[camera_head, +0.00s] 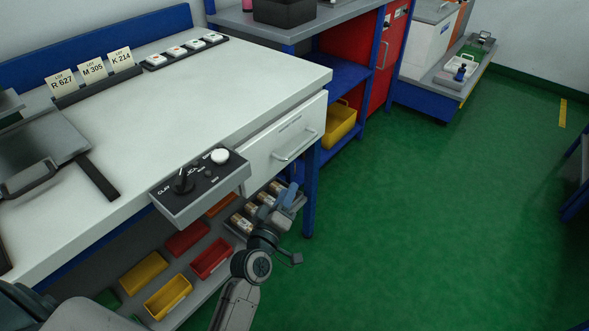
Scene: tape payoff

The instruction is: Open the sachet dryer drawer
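The sachet dryer drawer (272,152) is the white drawer under the right end of the white workbench. Its front appears flush with the bench, so it looks shut. A bar handle (295,146) runs across its front, and small print above it is too small to read. My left gripper (281,198) is below the drawer, in front of the lower shelf, pointing up and apart from the handle. Its two fingers look spread with nothing between them. My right gripper is not in view.
A control box (200,186) with a black lever and white button juts from the bench front, left of the drawer. Coloured bins, including a red bin (211,258), sit on the lower shelf. A blue bench leg (309,195) stands right of my gripper. Green floor (430,220) is clear.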

